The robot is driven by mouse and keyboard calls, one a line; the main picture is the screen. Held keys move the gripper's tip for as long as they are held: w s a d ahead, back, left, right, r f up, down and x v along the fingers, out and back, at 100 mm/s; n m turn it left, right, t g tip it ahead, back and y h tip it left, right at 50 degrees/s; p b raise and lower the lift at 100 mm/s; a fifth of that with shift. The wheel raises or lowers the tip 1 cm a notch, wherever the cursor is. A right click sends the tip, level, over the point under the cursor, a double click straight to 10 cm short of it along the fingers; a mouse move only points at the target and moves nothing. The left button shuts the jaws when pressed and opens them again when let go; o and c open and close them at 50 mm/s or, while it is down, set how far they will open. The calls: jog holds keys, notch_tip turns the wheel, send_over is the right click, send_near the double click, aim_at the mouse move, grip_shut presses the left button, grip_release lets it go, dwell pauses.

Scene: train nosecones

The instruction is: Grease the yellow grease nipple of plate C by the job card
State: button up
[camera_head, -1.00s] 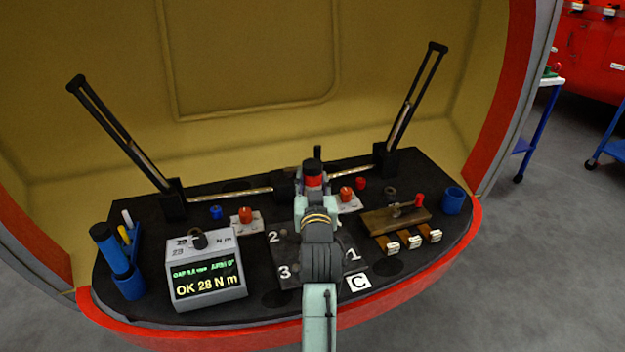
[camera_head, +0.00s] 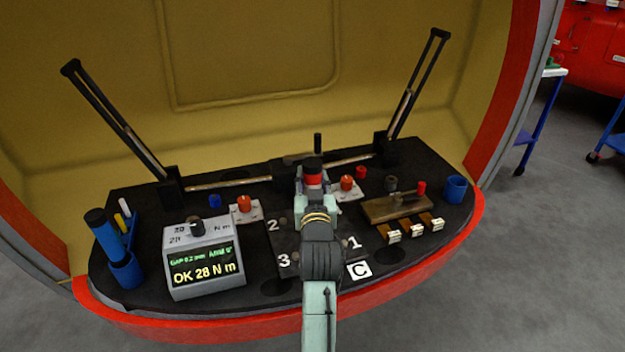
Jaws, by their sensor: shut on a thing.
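Plate C (camera_head: 284,263) is a dark plate with white numbers 1, 2 and 3 and a white C label (camera_head: 358,270) at its front right. Small round studs show near the numbers. My arm covers much of the plate's middle, and I cannot make out a yellow grease nipple. My gripper (camera_head: 313,184) is above the back of the plate, seen from behind. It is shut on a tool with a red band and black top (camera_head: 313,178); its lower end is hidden. I cannot tell whether the tool touches anything. No job card is readable.
A grey box (camera_head: 205,262) reads "OK 28 N m". Red-capped fittings (camera_head: 244,205) (camera_head: 347,184) flank my gripper. A wooden block (camera_head: 385,209) and blue cup (camera_head: 455,189) are right; a blue holder (camera_head: 126,270) is left. Two slotted black arms rise behind.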

aim_at(313, 170)
jog(key=shift+f+b, duration=0.45)
jog(key=shift+f, duration=0.2)
dwell(0.8)
jog(key=shift+r+p, duration=2.35)
jog(key=shift+r, duration=0.5)
jog(key=shift+f, duration=0.1)
